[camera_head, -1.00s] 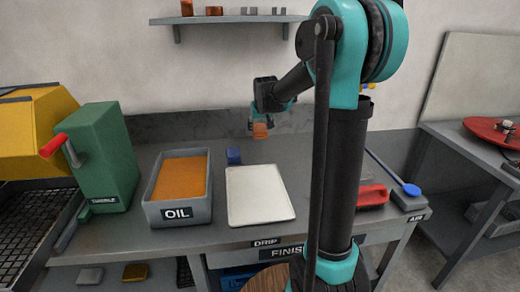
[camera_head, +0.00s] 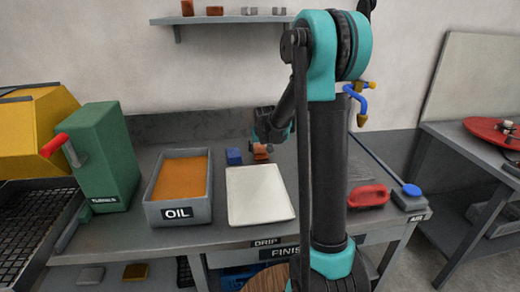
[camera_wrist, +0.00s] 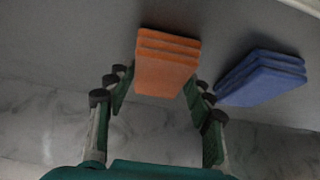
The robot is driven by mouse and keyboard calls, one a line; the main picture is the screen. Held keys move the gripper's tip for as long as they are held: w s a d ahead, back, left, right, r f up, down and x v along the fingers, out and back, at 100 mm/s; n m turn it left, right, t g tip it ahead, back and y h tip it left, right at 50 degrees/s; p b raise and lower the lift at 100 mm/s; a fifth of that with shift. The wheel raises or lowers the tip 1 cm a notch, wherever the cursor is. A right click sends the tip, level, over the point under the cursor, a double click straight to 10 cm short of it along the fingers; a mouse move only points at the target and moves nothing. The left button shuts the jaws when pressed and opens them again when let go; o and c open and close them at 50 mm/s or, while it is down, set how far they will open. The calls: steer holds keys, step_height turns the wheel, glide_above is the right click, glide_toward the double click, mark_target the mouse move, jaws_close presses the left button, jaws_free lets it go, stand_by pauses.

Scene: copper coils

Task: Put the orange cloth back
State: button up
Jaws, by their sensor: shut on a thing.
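The orange cloth (camera_wrist: 166,66) is a folded, layered block between the fingers of my gripper (camera_wrist: 158,100) in the wrist view. My gripper is shut on it. In the head view the orange cloth (camera_head: 260,152) shows low at the back of the bench, under my gripper (camera_head: 262,146), just right of the blue cloth. The blue cloth (camera_wrist: 264,76) is a similar folded stack and lies apart from the orange one; it also shows in the head view (camera_head: 233,156). I cannot tell whether the orange cloth touches the bench.
A white tray (camera_head: 258,196) lies in front of the cloths, with the OIL tub (camera_head: 180,213) to its left. A red-handled brush (camera_head: 368,195) is to the right of my arm. A shelf (camera_head: 228,18) with small parts hangs on the back wall.

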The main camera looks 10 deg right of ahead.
steer(key=shift+f, duration=0.1)
steer(key=o, duration=1.2)
steer(key=v, duration=1.2)
